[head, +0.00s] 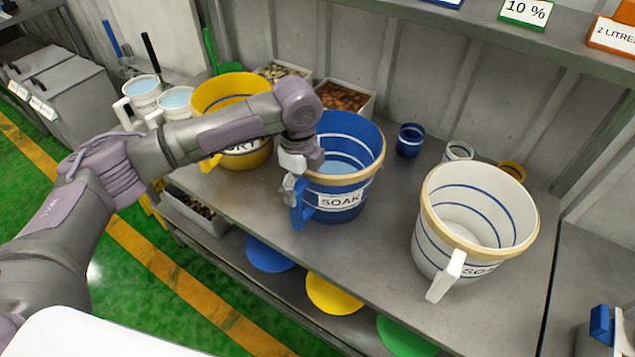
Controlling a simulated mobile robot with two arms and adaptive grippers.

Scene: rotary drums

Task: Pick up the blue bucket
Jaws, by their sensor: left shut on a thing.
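The blue bucket (336,196) stands upright on the grey bench in the head view, with a tan rim, white bands and a "SOAK" label. Pale blue liquid shows inside it. Its blue handle (301,204) is on the left, towards me. My left gripper (291,184) reaches down from above and is shut on the handle near its top. The fingertips are partly hidden against the handle. My left arm crosses in front of a yellow bucket. My right gripper is not in view.
A yellow bucket (226,96) stands close on the left, and a white bucket (450,244) on the right. Small measuring cups (409,139) and boxes (346,97) sit behind. A shelf (470,17) runs above. Coloured discs (334,294) lie below. Bench between blue and white buckets is clear.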

